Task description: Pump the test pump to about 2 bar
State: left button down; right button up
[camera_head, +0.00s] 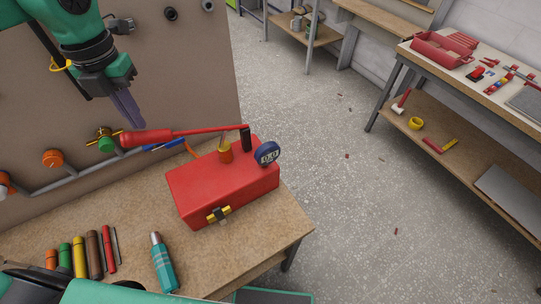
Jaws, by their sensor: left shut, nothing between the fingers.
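The test pump (225,185) is a red box on the near wooden bench. Its red lever (185,133) runs left from a black post on top and ends in a thick red grip (146,138). A round blue gauge (267,154) sits at the pump's right end; its reading is too small to make out. My left gripper (138,124) is shut and empty, pointing down just above the lever's grip. I cannot tell whether it touches the grip. My right gripper is not in view.
A wall panel with a grey pipe and colored valves (53,158) stands behind the bench. Several markers (94,254) and a teal bottle (163,262) lie in front of the pump. A second bench (500,90) with tools is far right, across open grey floor.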

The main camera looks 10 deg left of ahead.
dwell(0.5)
pick_arm(q)
notch_tip(320, 180, down, 12)
jog(key=b, duration=1)
notch_tip(320, 180, up, 12)
jog(key=p, duration=0.9)
jog(key=shift+r, duration=0.2)
jog(key=shift+f, duration=0.2)
notch_tip(320, 180, down, 3)
jog(key=b, duration=0.2)
jog(key=shift+r+b, duration=0.2)
jog(key=shift+b, duration=0.1)
notch_tip(320, 180, up, 3)
jog(key=shift+f+p, duration=0.15)
jog(key=shift+p, duration=1)
jog(key=shift+f, duration=0.1)
